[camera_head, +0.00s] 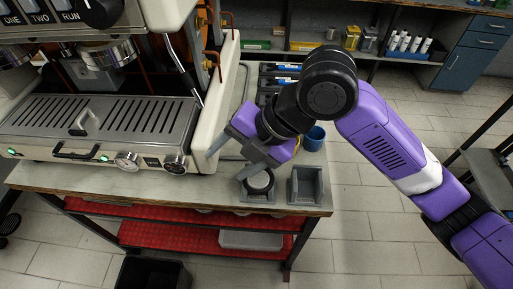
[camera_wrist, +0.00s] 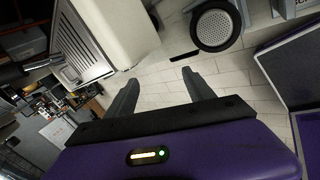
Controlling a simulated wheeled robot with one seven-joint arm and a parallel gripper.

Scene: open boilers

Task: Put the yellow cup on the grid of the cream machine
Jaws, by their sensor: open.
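The cream machine (camera_head: 210,115) stands at the left of the counter, with its slotted metal grid (camera_head: 100,115) facing up. Part of the machine also shows at the upper left of the wrist view (camera_wrist: 125,30). My gripper (camera_head: 230,160) is open and empty, to the right of the machine's front corner. In the wrist view its two fingers (camera_wrist: 160,78) are spread with nothing between them. A blue cup (camera_head: 315,138) stands behind my gripper.
A round black item sits in a grey holder (camera_head: 258,190) at the counter's front, beside an empty-looking grey square box (camera_head: 306,185). A small grey metal piece (camera_head: 84,122) is on the grid. Yellow containers (camera_head: 351,38) stand on the back shelf.

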